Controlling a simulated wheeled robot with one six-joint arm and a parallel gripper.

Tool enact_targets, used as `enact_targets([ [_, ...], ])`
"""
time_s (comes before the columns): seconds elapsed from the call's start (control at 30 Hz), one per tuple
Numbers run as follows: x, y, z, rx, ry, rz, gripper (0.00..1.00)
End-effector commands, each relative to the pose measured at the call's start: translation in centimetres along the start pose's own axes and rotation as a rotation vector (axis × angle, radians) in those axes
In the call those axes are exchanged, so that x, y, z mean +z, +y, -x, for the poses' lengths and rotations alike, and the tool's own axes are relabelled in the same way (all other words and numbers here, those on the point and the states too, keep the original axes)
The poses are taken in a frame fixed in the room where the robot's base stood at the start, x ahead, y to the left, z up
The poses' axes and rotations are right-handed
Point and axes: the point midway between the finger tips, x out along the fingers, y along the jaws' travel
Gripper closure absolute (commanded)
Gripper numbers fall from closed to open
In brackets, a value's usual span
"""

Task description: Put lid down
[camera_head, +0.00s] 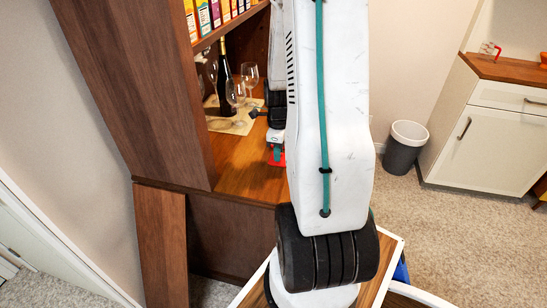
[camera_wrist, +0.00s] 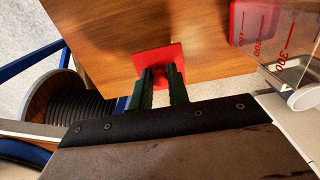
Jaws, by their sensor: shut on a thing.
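The red square lid (camera_wrist: 176,54) is at the tips of my gripper (camera_wrist: 162,78) in the wrist view, with the green fingers shut on its middle. The lid is over the wooden counter (camera_wrist: 115,45) near its front edge; I cannot tell if it touches the surface. In the head view my gripper (camera_head: 276,148) is partly hidden behind my white arm, with a bit of the red lid (camera_head: 282,159) showing over the hutch counter (camera_head: 240,170).
A clear container (camera_wrist: 285,45) with red measuring marks stands close to the right of the lid. Wine glasses (camera_head: 236,92) and a dark bottle (camera_head: 223,75) stand further back on the counter. Cereal boxes (camera_head: 205,14) fill the shelf above. The hutch side panel rises at left.

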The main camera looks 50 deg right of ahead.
Motion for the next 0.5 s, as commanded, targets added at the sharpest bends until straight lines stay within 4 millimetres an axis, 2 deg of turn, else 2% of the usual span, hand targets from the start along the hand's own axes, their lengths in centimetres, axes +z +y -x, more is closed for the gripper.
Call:
enact_targets([
  [0.23, 1.9, -0.8, -0.2, -0.001, 0.0, 0.005, 1.0],
  [0.4, 1.7, -0.7, -3.1, 0.003, 0.001, 0.002, 1.0],
  [0.5, 1.8, -0.8, -3.7, 0.0, 0.0, 0.002, 1.0],
])
